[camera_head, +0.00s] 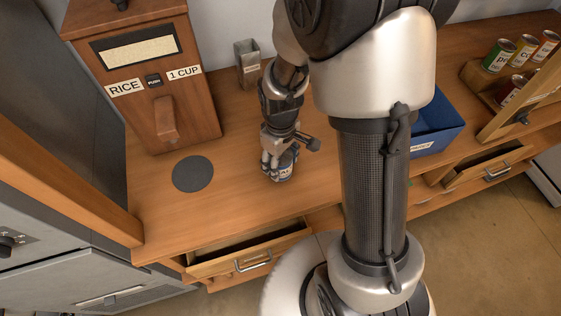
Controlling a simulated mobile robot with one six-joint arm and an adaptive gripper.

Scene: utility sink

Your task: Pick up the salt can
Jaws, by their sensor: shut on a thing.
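My gripper (279,160) comes down from above and is shut on the can. Its fingers cover the can's upper part. I cannot tell whether the can's base touches the counter.
A wooden rice dispenser (150,85) stands at the left, with the dark round mat (193,174) before it. A grey holder (248,66) stands behind my gripper. A blue bin (436,128) and a rack of cans (481,79) are at the right. Two drawers (250,252) (487,165) are partly open.

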